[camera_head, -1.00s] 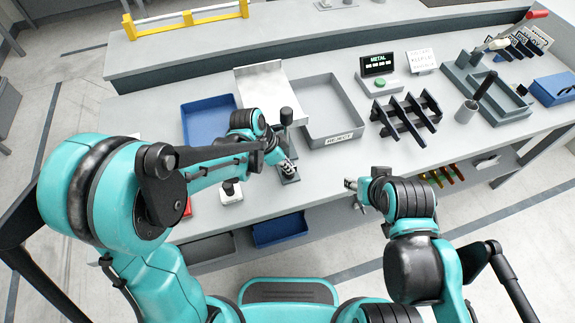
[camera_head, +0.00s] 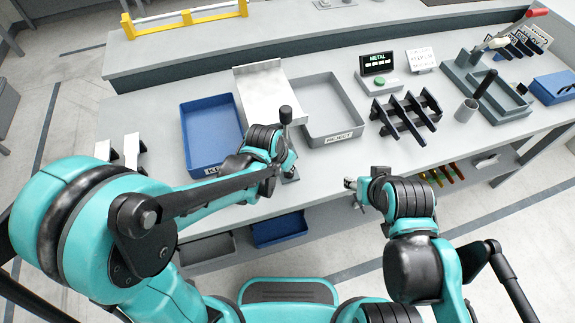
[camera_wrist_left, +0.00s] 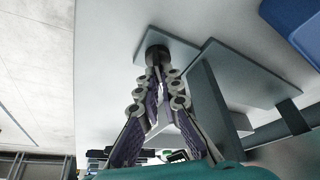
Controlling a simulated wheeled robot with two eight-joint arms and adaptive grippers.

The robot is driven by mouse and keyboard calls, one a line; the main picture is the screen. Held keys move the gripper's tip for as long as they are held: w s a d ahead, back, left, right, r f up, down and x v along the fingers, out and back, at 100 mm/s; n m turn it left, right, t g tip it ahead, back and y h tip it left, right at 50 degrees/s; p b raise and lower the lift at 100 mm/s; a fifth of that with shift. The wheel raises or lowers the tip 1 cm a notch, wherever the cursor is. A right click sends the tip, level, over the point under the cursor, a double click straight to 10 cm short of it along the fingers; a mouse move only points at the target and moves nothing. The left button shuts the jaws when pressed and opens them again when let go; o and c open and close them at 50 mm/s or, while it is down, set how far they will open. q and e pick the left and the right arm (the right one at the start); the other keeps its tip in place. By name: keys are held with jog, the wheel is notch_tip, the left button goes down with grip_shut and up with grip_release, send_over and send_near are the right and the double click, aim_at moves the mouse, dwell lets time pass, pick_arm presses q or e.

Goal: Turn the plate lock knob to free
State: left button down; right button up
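The plate lock knob (camera_wrist_left: 157,55) shows as a dark round knob on a grey plate in the left wrist view. My left gripper (camera_wrist_left: 157,76) has its fingertips closed in around it, and the tips hide part of it. In the head view my left gripper (camera_head: 287,165) is low at the table's front edge, beside a grey fixture with a black-topped post (camera_head: 286,115); the knob is hidden there by the arm. My right gripper (camera_head: 352,190) is off the table's front edge, apart from everything; its finger opening is too small to judge.
A blue bin (camera_head: 212,118) stands left of the fixture and a grey reject tray (camera_head: 333,136) right of it. A silver sheet (camera_head: 262,88) lies behind. A black rack (camera_head: 408,115) and a METAL display (camera_head: 377,64) are further right. The table front between the grippers is clear.

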pick_arm(q)
jog(key=n+y, duration=0.1)
jog(key=n, duration=0.1)
jog(key=n+y, duration=0.1)
jog(key=n, duration=0.2)
jog(key=shift+d+n+t, duration=0.15)
jog(key=shift+n+t, duration=0.15)
jog(key=shift+t, duration=0.1)
jog(key=shift+d+n+y+b, duration=0.1)
jog(key=shift+n+y+b, duration=0.55)
jog(key=shift+n, duration=1.55)
jog(key=shift+y, duration=0.35)
jog(key=c, duration=1.7)
grip_release()
jog(key=shift+s+r, duration=0.1)
jog(key=v, duration=1.1)
jog(key=shift+d+r, duration=0.1)
jog(key=shift+r, duration=0.35)
